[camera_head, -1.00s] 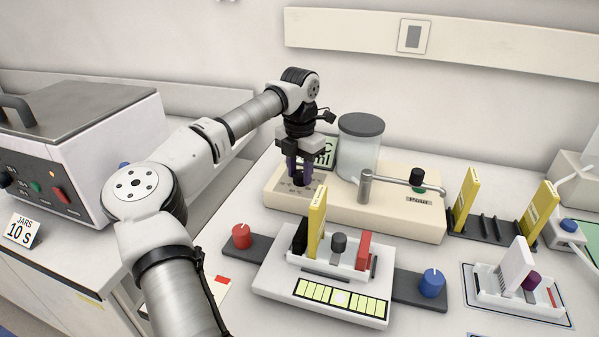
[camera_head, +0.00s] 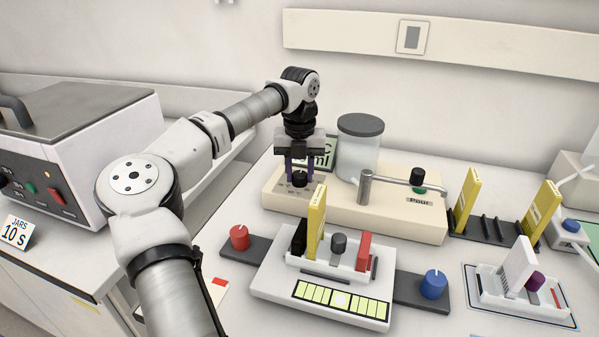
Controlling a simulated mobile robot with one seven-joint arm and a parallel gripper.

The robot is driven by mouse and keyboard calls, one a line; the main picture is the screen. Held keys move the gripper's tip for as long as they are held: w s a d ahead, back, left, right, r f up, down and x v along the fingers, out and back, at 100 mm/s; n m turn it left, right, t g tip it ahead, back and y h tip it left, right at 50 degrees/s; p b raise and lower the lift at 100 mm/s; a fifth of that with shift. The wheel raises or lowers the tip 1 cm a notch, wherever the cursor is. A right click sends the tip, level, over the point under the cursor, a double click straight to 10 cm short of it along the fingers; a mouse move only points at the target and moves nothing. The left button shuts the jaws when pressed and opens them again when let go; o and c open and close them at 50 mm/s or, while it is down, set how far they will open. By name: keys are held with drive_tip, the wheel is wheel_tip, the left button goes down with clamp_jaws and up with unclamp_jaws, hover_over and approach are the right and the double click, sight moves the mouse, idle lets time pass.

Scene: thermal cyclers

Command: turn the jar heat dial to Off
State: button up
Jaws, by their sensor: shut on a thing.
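The jar heat dial (camera_head: 299,181) is a small black knob on the left part of a cream base unit (camera_head: 400,210). A clear jar with a grey lid (camera_head: 360,150) stands on the same base. My gripper (camera_head: 299,174) points straight down over the dial, its two purple fingers on the dial's left and right sides. It is shut on the dial. The fingers and hand partly hide the dial's markings, so its setting cannot be read.
In front stands a white device with a yellow card (camera_head: 317,212), flanked by a red knob (camera_head: 239,237) and a blue knob (camera_head: 434,284). A metal spout (camera_head: 366,188) and another black knob (camera_head: 418,177) are right of the jar.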

sight(300, 175)
idle(0.4)
drive_tip(key=o, duration=1)
drive_tip(key=shift+c, duration=0.2)
wheel_tip(300, 175, up, 14)
drive_tip(key=b, duration=0.1)
drive_tip(key=shift+s+f, duration=0.1)
drive_tip(key=shift+f, duration=0.05)
